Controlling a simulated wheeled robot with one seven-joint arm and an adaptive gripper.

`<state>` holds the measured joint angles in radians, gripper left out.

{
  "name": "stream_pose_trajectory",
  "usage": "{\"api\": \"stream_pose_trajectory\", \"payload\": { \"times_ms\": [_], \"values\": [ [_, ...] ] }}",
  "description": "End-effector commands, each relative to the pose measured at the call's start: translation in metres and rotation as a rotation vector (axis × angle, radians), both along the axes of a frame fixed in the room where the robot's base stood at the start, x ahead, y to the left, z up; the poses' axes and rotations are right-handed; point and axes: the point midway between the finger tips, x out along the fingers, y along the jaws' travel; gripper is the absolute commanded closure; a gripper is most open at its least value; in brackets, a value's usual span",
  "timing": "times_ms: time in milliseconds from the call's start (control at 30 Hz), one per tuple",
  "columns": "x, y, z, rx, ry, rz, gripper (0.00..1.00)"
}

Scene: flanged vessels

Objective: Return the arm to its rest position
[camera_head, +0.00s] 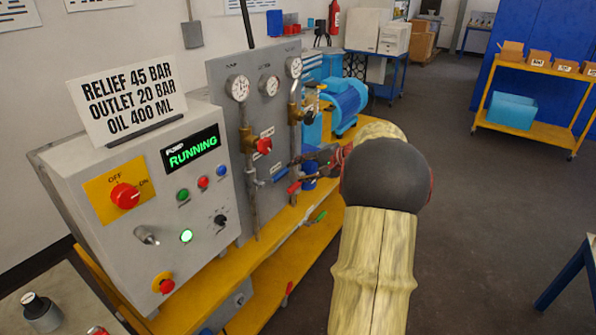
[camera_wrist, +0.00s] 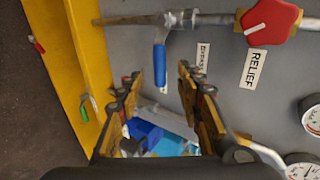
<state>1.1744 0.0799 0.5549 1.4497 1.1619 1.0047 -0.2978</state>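My arm (camera_head: 372,262) reaches forward from the lower right of the head view towards the grey gauge panel (camera_head: 228,76). My gripper (camera_wrist: 158,75) is open in the wrist view, with its two fingers apart and nothing clamped. A blue valve lever (camera_wrist: 160,68) hangs from a pipe (camera_wrist: 225,18), its lower end showing in the gap between the fingertips. I see no finger contact with it, but cannot tell the depth. In the head view my gripper (camera_head: 298,170) is small and partly hidden by my arm, beside the blue lever (camera_head: 280,175).
A control box (camera_head: 150,215) with a RUNNING display (camera_head: 191,152) stands on the yellow bench (camera_head: 275,262). A red relief knob (camera_wrist: 270,20) and gauges (camera_wrist: 312,115) are close by. A blue motor (camera_head: 345,100) sits behind. The floor (camera_head: 480,215) at right is open.

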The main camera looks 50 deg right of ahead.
Motion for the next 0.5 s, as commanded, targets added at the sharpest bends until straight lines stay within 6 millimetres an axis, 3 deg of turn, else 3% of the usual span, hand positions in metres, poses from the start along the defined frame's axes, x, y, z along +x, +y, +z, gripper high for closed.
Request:
{"api": "stream_pose_trajectory", "payload": {
  "times_ms": [400,500],
  "values": [
    [0.0,-0.001,-0.001,0.017,0.004,-0.014,0.64],
    [-0.01,0.006,-0.021,0.036,0.061,-0.011,0.64]
  ]
}}
